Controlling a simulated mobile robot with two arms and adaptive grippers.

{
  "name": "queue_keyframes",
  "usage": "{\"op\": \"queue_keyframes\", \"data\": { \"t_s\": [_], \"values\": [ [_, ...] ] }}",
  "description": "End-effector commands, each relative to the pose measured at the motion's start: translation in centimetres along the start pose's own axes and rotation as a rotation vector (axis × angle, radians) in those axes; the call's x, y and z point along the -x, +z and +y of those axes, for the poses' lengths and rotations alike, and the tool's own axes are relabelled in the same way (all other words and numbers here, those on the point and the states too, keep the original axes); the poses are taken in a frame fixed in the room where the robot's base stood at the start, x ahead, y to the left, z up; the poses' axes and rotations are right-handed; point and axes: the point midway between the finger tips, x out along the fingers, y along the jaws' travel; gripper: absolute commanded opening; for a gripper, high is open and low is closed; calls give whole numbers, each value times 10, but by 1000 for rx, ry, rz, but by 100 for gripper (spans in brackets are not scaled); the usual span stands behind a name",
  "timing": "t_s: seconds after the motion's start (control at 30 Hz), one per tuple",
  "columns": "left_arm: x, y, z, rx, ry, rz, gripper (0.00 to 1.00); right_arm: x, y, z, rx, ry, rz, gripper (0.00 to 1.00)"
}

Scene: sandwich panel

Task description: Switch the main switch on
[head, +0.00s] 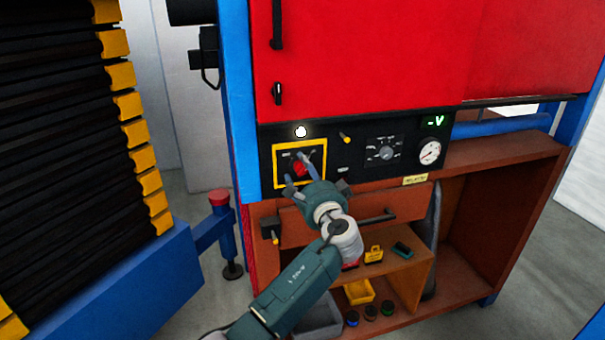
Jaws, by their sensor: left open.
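The main switch (299,169) is a red rotary knob inside a yellow-framed square on the black control panel (353,178). My left gripper (298,168) is at this switch, its fingers open and spread around or just in front of the red knob. I cannot tell whether the fingers touch it. The gripper hides part of the yellow frame's lower edge. A round white lamp (301,132) above the switch looks bright. A green display (432,122) at the panel's right reads "-V". My right gripper is not in view.
A grey selector dial (387,154), a small yellow-tipped toggle (345,138) and a round gauge (430,152) sit right of the switch. Below are a drawer with a black handle (376,217) and open shelves with small items. A black slatted stack (60,150) stands left.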

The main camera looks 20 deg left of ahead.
Motion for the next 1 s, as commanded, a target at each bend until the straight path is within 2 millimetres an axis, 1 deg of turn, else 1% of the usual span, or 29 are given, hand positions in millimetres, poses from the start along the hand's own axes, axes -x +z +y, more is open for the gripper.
{"op": "queue_keyframes", "data": {
  "t_s": [0.07,0.17,0.27,0.5,0.6,0.7,0.8,1.0],
  "values": [
    [4,-1,0,1,-1,2,52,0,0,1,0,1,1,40],
    [15,-2,0,2,0,4,52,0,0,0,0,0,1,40],
    [34,-1,0,3,1,4,52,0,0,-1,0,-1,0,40],
    [86,0,1,2,3,3,52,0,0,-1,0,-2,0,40],
    [101,1,2,1,3,1,52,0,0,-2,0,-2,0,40],
    [112,1,1,1,2,-1,52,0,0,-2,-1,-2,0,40],
    [118,2,1,-1,3,-1,52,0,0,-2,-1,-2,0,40],
    [120,2,1,-1,2,-2,52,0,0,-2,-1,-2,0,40]
  ]
}}
